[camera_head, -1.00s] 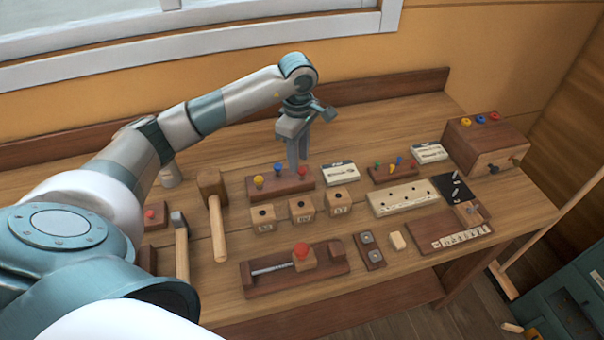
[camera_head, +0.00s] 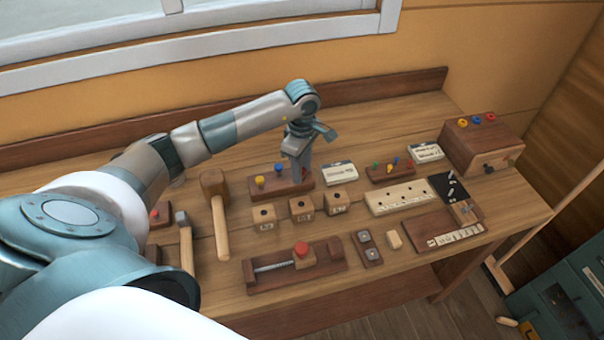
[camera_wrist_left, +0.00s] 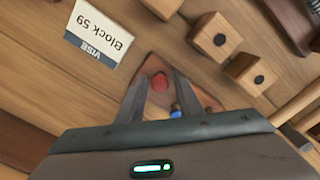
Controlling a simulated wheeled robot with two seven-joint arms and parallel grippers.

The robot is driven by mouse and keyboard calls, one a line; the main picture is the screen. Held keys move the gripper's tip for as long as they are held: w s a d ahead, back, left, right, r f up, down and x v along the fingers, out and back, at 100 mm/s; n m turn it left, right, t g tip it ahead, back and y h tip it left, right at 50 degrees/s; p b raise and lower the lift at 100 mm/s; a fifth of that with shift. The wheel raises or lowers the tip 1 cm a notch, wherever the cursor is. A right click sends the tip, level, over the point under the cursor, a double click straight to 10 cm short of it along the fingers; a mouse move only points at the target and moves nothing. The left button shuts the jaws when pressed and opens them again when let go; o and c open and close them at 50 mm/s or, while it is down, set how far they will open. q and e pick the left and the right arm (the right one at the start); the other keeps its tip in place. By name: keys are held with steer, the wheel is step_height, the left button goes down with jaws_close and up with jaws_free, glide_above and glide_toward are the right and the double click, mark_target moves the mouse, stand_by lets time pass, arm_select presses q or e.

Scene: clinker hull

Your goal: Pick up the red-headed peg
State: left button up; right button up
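A dark wooden peg block (camera_head: 268,190) sits on the bench with a yellow-headed peg (camera_head: 259,180) and a blue-headed peg (camera_head: 278,168). The red-headed peg (camera_wrist_left: 159,82) shows in the left wrist view, at the end of the block; in the head view my gripper hides it. My left gripper (camera_head: 301,172) points down over that end of the block. In the left wrist view the left gripper (camera_wrist_left: 160,84) is open, with one finger on each side of the red head. The blue head (camera_wrist_left: 176,110) is close to the right-hand finger. My right gripper is out of view.
A white label card (camera_head: 339,173) lies right of the block, and several holed wooden cubes (camera_head: 301,208) stand in front. A mallet (camera_head: 216,205) lies to the left. A wooden vise (camera_head: 295,270) with a red knob is nearer the front edge.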

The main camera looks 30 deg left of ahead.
arm_select(q)
jaws_close()
steer(key=shift+r, duration=0.15)
steer(key=shift+r+b, duration=0.2)
steer(key=shift+b, duration=0.15)
step_height(320, 180, up, 3)
steer(key=shift+b, duration=1.05)
steer(key=s+d+r+b, duration=0.4)
steer(key=d+r, duration=0.3)
steer(key=d, duration=0.3)
steer(key=shift+s+d+r, duration=0.2)
steer(key=shift+s+d, duration=0.05)
steer(key=shift+s, duration=0.4)
